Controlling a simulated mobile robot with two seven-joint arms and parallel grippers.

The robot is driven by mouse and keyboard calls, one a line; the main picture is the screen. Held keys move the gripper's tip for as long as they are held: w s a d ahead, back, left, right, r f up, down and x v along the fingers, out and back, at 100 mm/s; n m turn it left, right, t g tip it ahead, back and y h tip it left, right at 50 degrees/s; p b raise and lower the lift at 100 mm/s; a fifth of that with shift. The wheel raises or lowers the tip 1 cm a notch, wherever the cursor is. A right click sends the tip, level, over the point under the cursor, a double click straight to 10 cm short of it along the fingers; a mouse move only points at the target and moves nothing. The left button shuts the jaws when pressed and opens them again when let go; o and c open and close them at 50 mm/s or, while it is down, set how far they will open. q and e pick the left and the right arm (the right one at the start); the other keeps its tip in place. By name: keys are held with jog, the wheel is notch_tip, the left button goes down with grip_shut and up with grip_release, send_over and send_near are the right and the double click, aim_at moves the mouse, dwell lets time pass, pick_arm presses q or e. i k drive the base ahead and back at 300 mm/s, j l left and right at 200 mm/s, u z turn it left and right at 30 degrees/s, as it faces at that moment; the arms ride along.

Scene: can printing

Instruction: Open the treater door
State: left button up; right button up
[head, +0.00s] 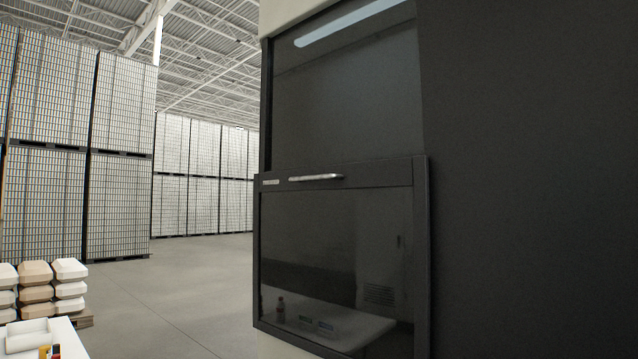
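The treater door (345,172) is a dark-framed panel with a dark glass pane on the front of a large machine, right of centre in the head view. A silvery horizontal bar handle (316,177) sits on its top rail, with a small light label to its left. Above the rail is a dark recess or pane with a lit strip (350,22) at its top. I cannot tell whether glass covers that upper part. Neither of my grippers is in view, and nothing touches the handle.
A plain dark panel (530,180) fills the right side. Tall pallet stacks of cans (45,90) stand at the left and back. A white table corner (60,340) and stacked beige and white containers (40,285) are at lower left. The grey floor (180,290) between is clear.

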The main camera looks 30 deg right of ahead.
aim_at(342, 253)
jog(key=i+j+z, duration=0.15)
jog(key=i+z, duration=0.3)
jog(key=i+j+z, duration=0.3)
jog(key=z, duration=0.15)
jog(key=i+j+z, duration=0.65)
jog(key=j+z, duration=0.3)
jog(key=i+j+z, duration=0.1)
jog(key=j+z, duration=0.35)
jog(key=j, duration=0.1)
